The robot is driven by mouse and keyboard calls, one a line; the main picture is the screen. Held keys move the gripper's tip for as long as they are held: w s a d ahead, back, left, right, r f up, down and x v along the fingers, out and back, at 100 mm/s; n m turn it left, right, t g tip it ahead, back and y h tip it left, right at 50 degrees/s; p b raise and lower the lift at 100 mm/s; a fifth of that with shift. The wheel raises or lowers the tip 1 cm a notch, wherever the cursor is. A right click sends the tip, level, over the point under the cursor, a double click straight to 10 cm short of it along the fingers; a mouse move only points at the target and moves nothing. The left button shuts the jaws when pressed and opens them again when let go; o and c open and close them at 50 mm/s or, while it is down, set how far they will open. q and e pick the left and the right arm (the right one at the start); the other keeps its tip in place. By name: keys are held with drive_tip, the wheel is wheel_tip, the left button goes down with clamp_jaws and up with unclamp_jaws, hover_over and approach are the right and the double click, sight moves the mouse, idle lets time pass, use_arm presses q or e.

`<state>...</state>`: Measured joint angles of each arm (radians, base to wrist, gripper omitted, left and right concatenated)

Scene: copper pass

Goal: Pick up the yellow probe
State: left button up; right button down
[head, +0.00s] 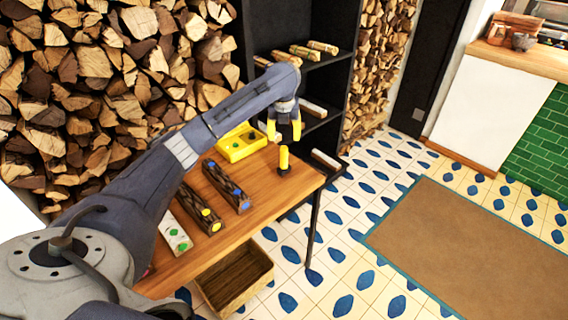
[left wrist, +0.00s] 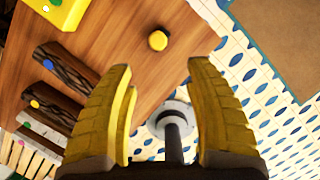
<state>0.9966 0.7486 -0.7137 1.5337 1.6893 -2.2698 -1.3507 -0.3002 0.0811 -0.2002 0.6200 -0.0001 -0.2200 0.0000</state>
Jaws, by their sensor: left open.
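The yellow probe (head: 284,159) stands upright on the wooden table near its right end, with a dark base under it. In the left wrist view the round yellow top of the probe (left wrist: 157,40) shows beyond the fingertips, against the wood. My left gripper (head: 284,130) points down just above the probe, its yellow fingers apart. In the left wrist view the fingers of this gripper (left wrist: 160,68) are spread with no object held between them. My right gripper is not in view.
A yellow box with green on top (head: 238,149) sits close left of the probe. Dark blocks with coloured dots (head: 226,186) and a pale block (head: 175,232) lie on the wooden table (head: 262,208). A black shelf (head: 328,72) stands behind; a wooden crate (head: 237,279) is below.

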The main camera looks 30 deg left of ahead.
sight(284, 159)
use_arm(q)
drive_tip(key=x, duration=1.6)
drive_tip(key=shift+w+a+f, duration=0.2)
drive_tip(key=shift+a+f, duration=0.05)
drive_tip(key=shift+a, duration=0.05)
drive_tip(key=shift+c, duration=0.3)
clamp_jaws()
